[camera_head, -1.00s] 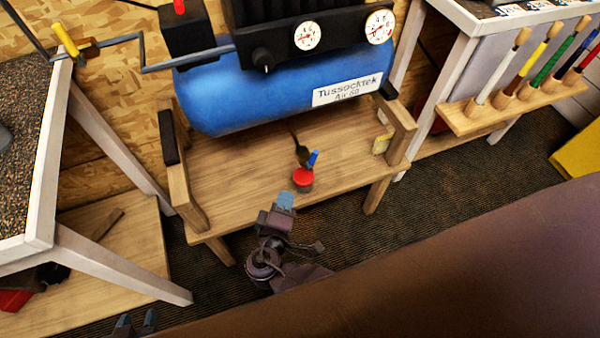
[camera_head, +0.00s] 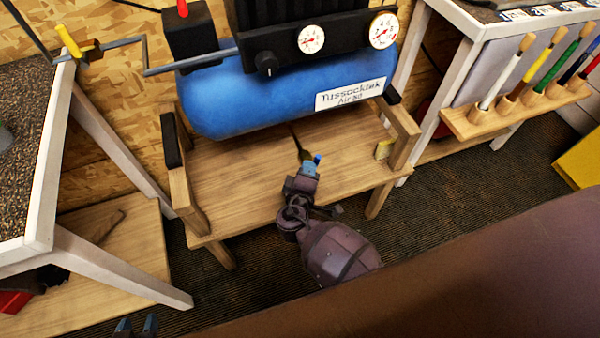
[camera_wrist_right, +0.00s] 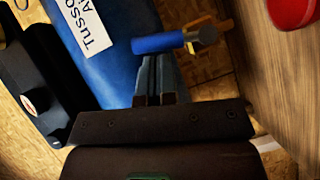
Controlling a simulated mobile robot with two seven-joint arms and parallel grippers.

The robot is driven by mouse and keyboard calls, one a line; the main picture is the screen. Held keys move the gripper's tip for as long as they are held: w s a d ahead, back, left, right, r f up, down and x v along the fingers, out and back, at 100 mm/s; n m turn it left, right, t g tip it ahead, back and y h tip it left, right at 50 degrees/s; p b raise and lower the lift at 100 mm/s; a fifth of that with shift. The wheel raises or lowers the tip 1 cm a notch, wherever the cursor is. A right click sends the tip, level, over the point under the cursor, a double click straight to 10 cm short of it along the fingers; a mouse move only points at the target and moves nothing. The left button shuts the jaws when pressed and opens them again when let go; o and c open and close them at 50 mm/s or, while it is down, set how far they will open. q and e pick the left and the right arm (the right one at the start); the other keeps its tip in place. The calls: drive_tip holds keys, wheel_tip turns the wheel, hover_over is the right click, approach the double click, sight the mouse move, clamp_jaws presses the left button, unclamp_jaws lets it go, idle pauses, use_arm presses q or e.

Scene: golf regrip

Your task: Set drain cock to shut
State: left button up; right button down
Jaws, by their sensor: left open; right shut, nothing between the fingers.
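The drain cock hangs under the blue tank (camera_head: 290,95), with a dark brass body (camera_head: 304,155) and a short blue lever (camera_head: 317,158) beside it. In the right wrist view the blue lever (camera_wrist_right: 160,43) sticks out to the left of the brass body (camera_wrist_right: 205,34). My right gripper (camera_head: 307,170) is shut and empty, its tips right at the lever. In the wrist view its closed fingers (camera_wrist_right: 158,75) end at the lever's edge; I cannot tell whether they touch. My left gripper (camera_head: 137,325) is open at the bottom edge, far from the cock.
The tank sits over a wooden bench (camera_head: 235,190). The floor in front is clear.

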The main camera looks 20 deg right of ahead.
drive_tip(key=shift+d+m+y, duration=0.3)
drive_tip(key=shift+d+m, duration=0.1)
idle(0.7)
drive_tip(key=shift+r, duration=0.1)
drive_tip(key=d+f+m+g+y+p, duration=0.2)
drive_tip(key=d+m+y+p, duration=0.3)
drive_tip(key=m+y, duration=0.2)
drive_tip(key=shift+d+f+m+g, duration=0.2)
drive_tip(key=shift+d+m+g, duration=0.1)
drive_tip(key=shift+d, duration=0.1)
idle(0.5)
drive_tip(key=shift+w+f+p, duration=0.1)
drive_tip(key=shift+p, duration=0.2)
idle(0.4)
